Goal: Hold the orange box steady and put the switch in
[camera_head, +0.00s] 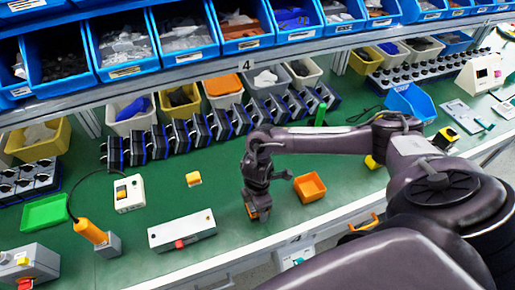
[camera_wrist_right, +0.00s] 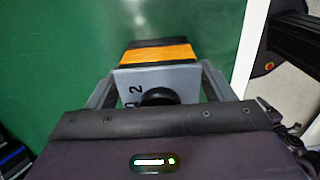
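The orange box (camera_head: 310,187) is a small open-topped box on the green bench near its front edge. My right gripper (camera_head: 258,205) points down just left of the box, apart from it. In the right wrist view its grey fingers (camera_wrist_right: 160,88) are on both sides of a switch (camera_wrist_right: 158,52) and appear shut on it. The switch has a grey face marked 2, a black knob and an orange-and-black body. The switch also shows low under the gripper in the head view (camera_head: 262,213); I cannot tell if it touches the bench. My left gripper is not in view.
A white box with a red button (camera_head: 182,231) lies left of my right gripper. A small yellow part (camera_head: 193,179) sits behind it. A row of dark switches (camera_head: 190,132) stands along the back under blue bins (camera_head: 122,47). The bench around the orange box is mostly clear.

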